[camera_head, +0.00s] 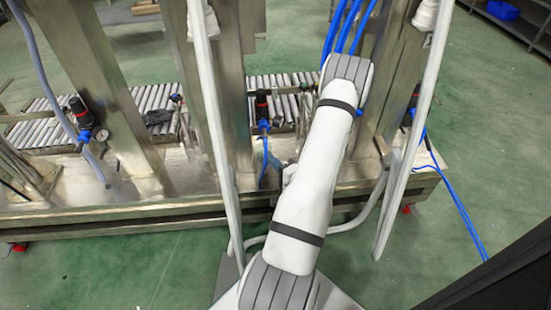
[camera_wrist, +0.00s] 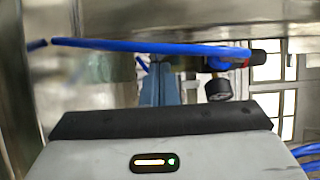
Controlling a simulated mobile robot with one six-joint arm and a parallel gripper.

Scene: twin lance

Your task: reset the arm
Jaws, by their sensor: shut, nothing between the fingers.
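My arm (camera_head: 312,185), white with dark bands, stretches up the middle of the head view towards the metal machine frame; its far end hides my gripper there. In the wrist view, the grey housing of my gripper (camera_wrist: 163,75) fills the bottom, with a black edge and a small lit indicator. Narrow blue-grey fingers stand together above that edge, shut and empty.
Steel posts (camera_head: 221,90) and pale upright pipes (camera_head: 212,120) stand close around my arm. A roller conveyor (camera_head: 155,97) lies behind. A blue hose (camera_wrist: 140,46) and a gauge (camera_wrist: 217,89) are close in the wrist view. Open green floor (camera_head: 500,130) lies right.

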